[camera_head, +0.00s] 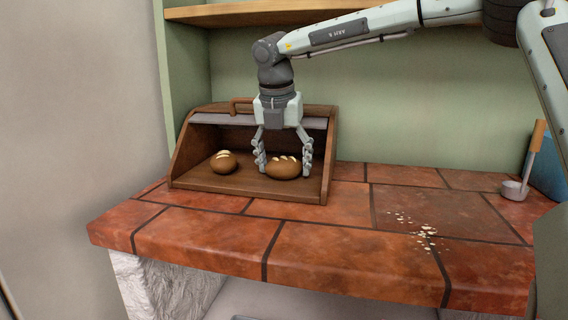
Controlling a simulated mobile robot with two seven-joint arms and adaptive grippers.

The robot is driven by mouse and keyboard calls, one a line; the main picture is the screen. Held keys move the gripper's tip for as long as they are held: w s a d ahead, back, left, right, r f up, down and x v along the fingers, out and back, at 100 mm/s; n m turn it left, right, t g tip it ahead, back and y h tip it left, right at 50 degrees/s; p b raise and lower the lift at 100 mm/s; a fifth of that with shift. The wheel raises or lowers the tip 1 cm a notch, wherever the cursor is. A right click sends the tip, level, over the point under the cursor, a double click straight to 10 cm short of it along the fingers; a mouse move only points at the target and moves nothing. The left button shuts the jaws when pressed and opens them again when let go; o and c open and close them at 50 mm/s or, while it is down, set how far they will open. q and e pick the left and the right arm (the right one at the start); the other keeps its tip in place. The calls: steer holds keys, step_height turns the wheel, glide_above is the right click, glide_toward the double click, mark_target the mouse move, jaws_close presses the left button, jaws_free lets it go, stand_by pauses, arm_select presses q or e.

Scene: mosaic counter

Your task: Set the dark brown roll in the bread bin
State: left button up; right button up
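The wooden bread bin (178,163) stands open-fronted at the back left of the counter. Two brown rolls with pale scores on top are inside it. One roll (223,163) rests on the bin's floor at the left, apart from my grippers. The other roll (283,169), on the right, is at floor level between the fingers of my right gripper (284,166). I cannot tell which roll is the dark brown one. The fingers straddle the right roll closely; whether they press on it is unclear. My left gripper is out of view.
Pale crumbs (425,233) lie on the red tiled counter (330,252) at right. A small ladle-like tool with a wooden handle (538,136) and a blue object (549,165) stand at the right edge. A wooden shelf (250,14) runs above. The counter's front is clear.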

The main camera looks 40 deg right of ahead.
mark_target(280, 173)
steer(key=shift+o, duration=1.1)
steer(key=shift+r, duration=0.25)
steer(key=shift+a+r, duration=0.1)
steer(key=shift+r, duration=0.3)
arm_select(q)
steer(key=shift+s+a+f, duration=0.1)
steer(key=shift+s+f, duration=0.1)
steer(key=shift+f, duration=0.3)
arm_select(e)
steer(key=v, duration=1.1)
